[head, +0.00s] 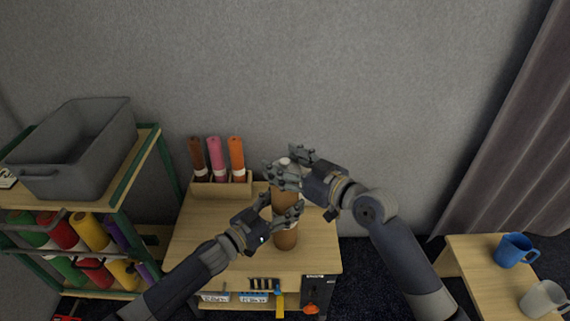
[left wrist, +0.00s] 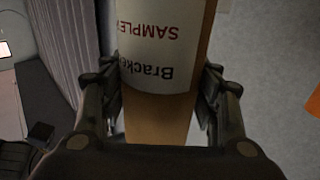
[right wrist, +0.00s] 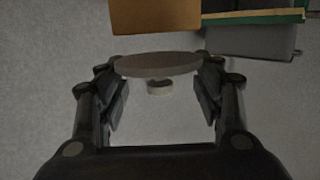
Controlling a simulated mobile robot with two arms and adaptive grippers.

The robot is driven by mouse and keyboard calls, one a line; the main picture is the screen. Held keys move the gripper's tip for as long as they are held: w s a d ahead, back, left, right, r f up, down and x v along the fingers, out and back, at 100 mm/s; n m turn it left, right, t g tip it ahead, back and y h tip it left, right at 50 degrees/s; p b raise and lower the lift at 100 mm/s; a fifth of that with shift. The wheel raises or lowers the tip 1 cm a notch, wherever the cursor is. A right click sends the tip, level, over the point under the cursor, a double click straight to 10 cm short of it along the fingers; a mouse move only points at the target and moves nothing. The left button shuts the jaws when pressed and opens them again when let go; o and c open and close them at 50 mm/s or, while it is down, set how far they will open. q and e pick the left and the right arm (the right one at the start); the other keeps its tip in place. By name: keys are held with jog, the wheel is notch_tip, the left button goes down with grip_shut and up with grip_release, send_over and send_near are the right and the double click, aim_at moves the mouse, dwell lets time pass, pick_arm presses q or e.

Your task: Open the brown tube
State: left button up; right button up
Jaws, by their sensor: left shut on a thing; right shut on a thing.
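The brown tube (head: 284,239) stands upright over the wooden desk, with a white label around its middle. My left gripper (head: 283,219) is shut on it from the left. The left wrist view shows the tube (left wrist: 160,118) and its printed label (left wrist: 160,45), upside down, between my fingers. My right gripper (head: 285,175) is above the tube, shut on a flat round cap. A gap shows there between the cap and the brown tube end (right wrist: 155,15).
A wooden rack (head: 221,188) at the back left of the desk (head: 200,240) holds brown, pink and orange tubes. A shelf with a grey bin (head: 72,150) and coloured rolls stands left. A small table (head: 490,270) with a blue mug (head: 513,250) and a grey mug (head: 541,299) stands right.

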aim_at(285, 160)
jog(key=shift+r, duration=2)
pick_arm(q)
jog(key=o, duration=1.6)
